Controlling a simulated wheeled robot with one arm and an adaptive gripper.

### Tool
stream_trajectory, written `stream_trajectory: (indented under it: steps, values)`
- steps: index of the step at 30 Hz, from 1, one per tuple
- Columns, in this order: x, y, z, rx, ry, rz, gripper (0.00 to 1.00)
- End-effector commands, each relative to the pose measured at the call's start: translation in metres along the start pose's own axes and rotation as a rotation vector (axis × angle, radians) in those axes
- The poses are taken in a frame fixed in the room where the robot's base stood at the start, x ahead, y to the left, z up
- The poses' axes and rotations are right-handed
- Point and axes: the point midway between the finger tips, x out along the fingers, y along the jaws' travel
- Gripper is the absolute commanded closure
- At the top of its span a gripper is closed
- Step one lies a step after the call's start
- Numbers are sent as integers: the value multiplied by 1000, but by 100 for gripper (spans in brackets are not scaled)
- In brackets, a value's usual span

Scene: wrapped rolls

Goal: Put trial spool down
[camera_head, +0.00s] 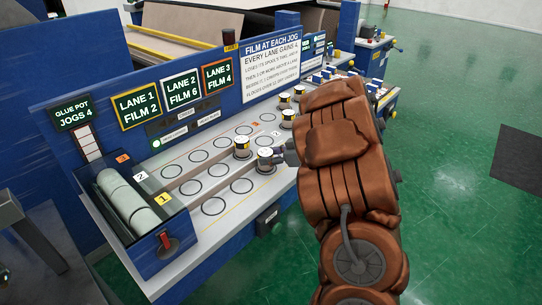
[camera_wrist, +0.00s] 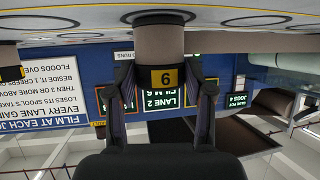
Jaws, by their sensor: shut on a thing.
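My gripper (camera_head: 279,155) is at the front lane of the sloping deck (camera_head: 217,222). It is shut on a white spool (camera_head: 265,161) with a dark end and a yellow tag. In the wrist view, which is upside down, my gripper (camera_wrist: 162,88) has one finger on each side of this spool (camera_wrist: 160,45). Its tag reads as a 6 or a 9; I cannot tell which. The spool is upright, at or very close to the deck. Whether it touches is unclear. My brown-covered arm hides the deck to the right.
Another spool (camera_head: 241,147) stands close behind on the left, and several more stand farther back. Empty ringed spots (camera_head: 213,206) lie to the left. A bin with a pale roll (camera_head: 128,198) is at the left end. Signs (camera_head: 138,106) stand on the blue panel behind.

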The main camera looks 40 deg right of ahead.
Motion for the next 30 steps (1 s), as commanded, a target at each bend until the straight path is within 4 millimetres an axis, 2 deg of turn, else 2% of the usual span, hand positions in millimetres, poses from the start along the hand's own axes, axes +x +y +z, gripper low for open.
stream_trajectory:
  steps: [2,3,9,22,30]
  values:
    - [1,0,2,1,0,0,86]
    - [1,0,2,0,0,0,45]
    - [1,0,2,0,0,0,24]
    - [-2,0,-1,0,0,1,22]
    - [-38,2,0,0,-1,6,22]
